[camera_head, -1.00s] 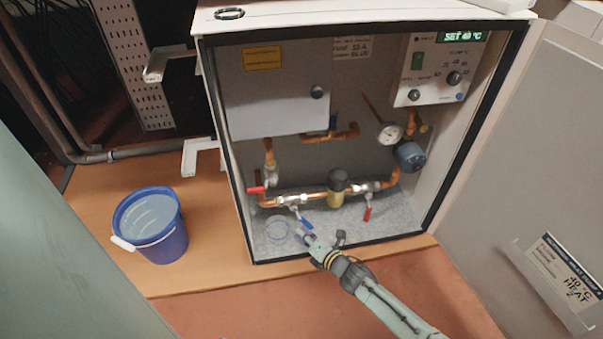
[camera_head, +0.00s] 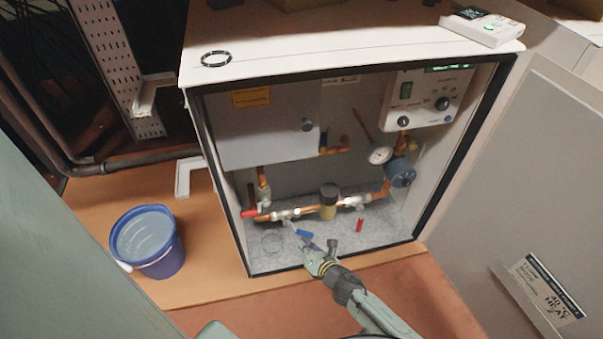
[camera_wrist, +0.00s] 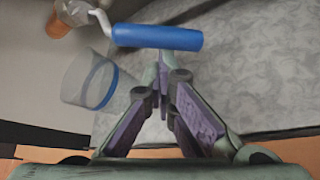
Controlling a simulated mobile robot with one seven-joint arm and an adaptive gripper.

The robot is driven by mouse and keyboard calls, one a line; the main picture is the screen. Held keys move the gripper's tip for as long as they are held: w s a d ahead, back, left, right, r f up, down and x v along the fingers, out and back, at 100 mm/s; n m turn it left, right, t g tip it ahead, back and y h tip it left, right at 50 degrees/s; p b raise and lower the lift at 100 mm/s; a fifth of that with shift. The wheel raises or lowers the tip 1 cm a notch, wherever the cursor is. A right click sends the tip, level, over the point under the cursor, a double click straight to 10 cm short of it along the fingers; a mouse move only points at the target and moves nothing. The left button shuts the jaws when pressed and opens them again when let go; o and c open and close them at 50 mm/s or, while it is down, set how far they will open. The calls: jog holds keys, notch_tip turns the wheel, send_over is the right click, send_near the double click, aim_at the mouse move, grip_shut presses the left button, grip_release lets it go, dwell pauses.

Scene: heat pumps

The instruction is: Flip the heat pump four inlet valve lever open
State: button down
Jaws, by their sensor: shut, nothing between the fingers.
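A blue valve lever (camera_head: 304,234) sits on the lower copper pipe inside the open cabinet, left of the brass filter. It fills the top of the wrist view (camera_wrist: 157,37) as a blue handle on a bent metal arm, pointing right. My gripper (camera_head: 309,247) is just in front of it at the cabinet's lower front. The fingers (camera_wrist: 166,62) are closed together and hold nothing. Their tips are at or just under the handle; I cannot tell whether they touch it. A red lever (camera_head: 360,225) hangs at the right, and another red lever (camera_head: 250,213) is at the left.
A clear cup (camera_head: 272,243) stands on the cabinet floor, left of my gripper; it also shows in the wrist view (camera_wrist: 90,80). A blue bucket of water (camera_head: 149,243) stands outside at left. The open door (camera_head: 530,190) bounds the right side. A gauge (camera_head: 380,154) is above the pipe.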

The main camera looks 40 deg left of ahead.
jog(key=shift+w+d+r+n+t+h+p, duration=0.1)
jog(key=shift+w+r+n+t+h+p, duration=0.15)
jog(key=shift+r+n+p, duration=0.15)
jog(key=shift+w+d+r+n+t+h+p, duration=0.15)
jog(key=shift+r+n+h+p, duration=0.1)
jog(key=shift+r, duration=0.25)
jog(key=shift+w+d+r+p, duration=0.1)
jog(key=shift+w+d+p, duration=0.1)
jog(key=shift+p, duration=0.35)
jog(key=shift+w+r+p, duration=0.15)
jog(key=shift+r+p, duration=0.05)
jog(key=shift+p, duration=0.4)
jog(key=n+p, duration=0.1)
jog(key=r+n+t+h+p, duration=0.1)
jog(key=p, duration=0.1)
jog(key=n+t+h+p, duration=0.1)
jog(key=p, duration=0.1)
jog(key=shift+w+d+r, duration=0.35)
jog(key=shift+d, duration=0.05)
jog(key=shift+r+p, duration=0.1)
jog(key=shift+p, duration=0.2)
